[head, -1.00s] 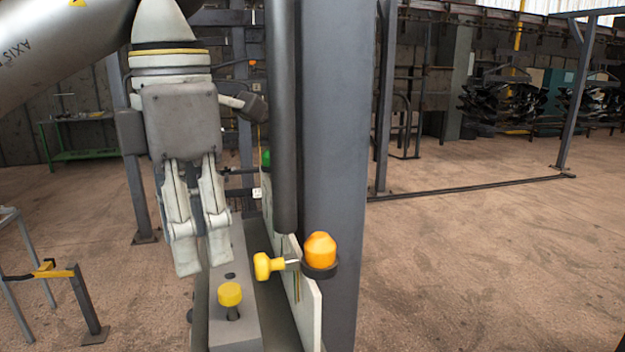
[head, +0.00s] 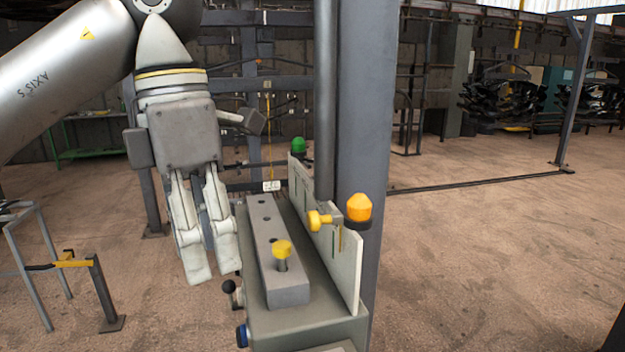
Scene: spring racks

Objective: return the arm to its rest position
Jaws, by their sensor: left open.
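My left arm (head: 70,75) comes in from the upper left, and its silver link crosses the top left of the head view. My left gripper (head: 212,262) hangs from it, pointing down, with its two pale fingers a little apart. Nothing shows between the fingers. The gripper appears just left of the grey machine block, and I cannot tell how far it is from it in depth. My right gripper is not in view.
Open floor (head: 480,260) lies to the right.

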